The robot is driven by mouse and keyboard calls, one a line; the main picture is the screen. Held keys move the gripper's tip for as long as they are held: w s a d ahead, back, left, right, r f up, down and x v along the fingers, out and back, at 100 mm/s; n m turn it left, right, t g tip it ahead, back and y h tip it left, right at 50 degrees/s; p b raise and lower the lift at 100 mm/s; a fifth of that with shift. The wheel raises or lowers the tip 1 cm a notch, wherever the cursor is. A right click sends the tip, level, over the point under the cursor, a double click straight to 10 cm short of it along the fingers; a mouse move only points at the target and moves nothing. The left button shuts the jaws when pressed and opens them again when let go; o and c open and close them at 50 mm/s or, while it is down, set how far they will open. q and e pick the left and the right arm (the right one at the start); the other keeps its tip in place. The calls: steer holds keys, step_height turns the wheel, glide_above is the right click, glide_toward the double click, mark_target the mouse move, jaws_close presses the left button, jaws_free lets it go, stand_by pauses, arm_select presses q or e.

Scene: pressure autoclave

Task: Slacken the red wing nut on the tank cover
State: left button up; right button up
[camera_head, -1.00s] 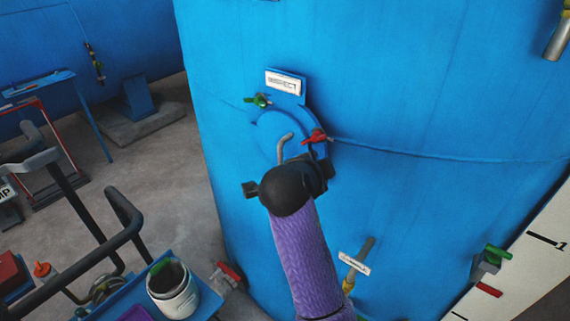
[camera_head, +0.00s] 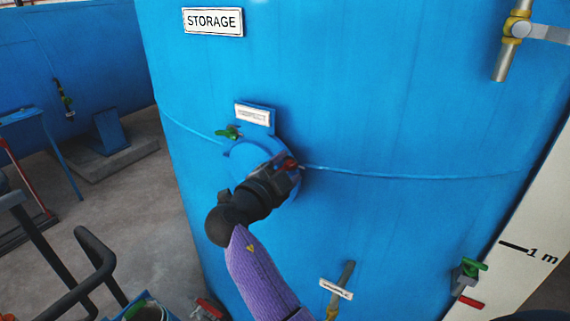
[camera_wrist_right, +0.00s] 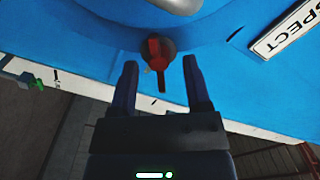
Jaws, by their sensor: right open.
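The round blue tank cover (camera_head: 240,154) sits on the side of the big blue tank, partly hidden by my right arm. The red wing nut (camera_head: 290,163) is at the cover's right edge, partly hidden by my right gripper (camera_head: 286,172). In the right wrist view, the red wing nut (camera_wrist_right: 156,62) stands on a dark round base. My right gripper (camera_wrist_right: 160,78) is open there, its fingers pointing at the nut with one on each side. I see gaps between both fingers and the nut. My left gripper is not in view.
A green wing nut (camera_head: 230,132) is at the cover's upper left, below a small white sign (camera_head: 253,114). A thin blue pipe (camera_head: 400,174) runs right from the cover. Dark rails (camera_head: 95,255) stand lower left.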

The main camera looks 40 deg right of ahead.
jaws_close()
steer(key=shift+f+b, duration=0.15)
steer(key=shift+b, duration=0.25)
steer(key=shift+n+b, duration=0.6)
steer(key=shift+n, duration=0.1)
jaws_free()
steer(key=shift+r, duration=0.2)
